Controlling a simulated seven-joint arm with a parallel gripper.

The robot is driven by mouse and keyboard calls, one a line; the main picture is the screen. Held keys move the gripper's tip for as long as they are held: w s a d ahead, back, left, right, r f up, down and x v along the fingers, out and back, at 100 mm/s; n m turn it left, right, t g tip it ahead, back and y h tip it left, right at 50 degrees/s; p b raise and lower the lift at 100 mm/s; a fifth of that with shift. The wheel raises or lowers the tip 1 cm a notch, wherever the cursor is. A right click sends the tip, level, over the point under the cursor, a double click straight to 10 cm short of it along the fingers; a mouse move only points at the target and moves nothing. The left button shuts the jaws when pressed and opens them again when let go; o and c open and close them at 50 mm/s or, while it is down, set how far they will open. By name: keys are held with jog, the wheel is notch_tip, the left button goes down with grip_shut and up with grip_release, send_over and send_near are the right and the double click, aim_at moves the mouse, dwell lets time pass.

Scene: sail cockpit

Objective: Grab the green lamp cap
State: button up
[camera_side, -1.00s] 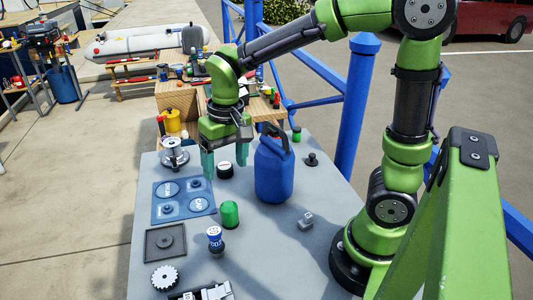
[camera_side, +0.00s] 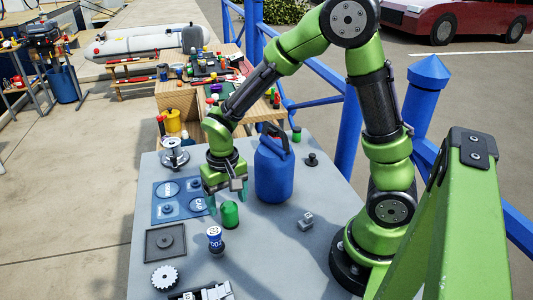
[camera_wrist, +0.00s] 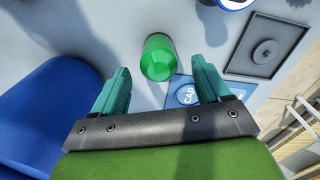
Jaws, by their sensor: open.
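The green lamp cap (camera_side: 230,214) is a small domed green cylinder standing upright on the grey table, left of a blue jug. My gripper (camera_side: 225,208) is open, with teal fingers pointing down, just behind and above the cap in the side view. In the wrist view the cap (camera_wrist: 158,58) lies ahead of and between the two finger lines. The open gripper (camera_wrist: 160,85) holds nothing there. A blue mat (camera_side: 172,212) with a spot marked CAP lies left of the cap and also shows in the wrist view (camera_wrist: 185,95).
The blue jug (camera_side: 272,172) stands close on the right of my gripper. A blue-and-white can (camera_side: 215,237) stands in front of the cap. Another green cap (camera_side: 297,135) stands at the back.

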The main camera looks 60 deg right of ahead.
aim_at(229, 212)
notch_tip(229, 212, down, 5)
jog(key=shift+s+r, duration=0.1)
jog(key=shift+r, duration=0.05)
jog(key=c, duration=1.1)
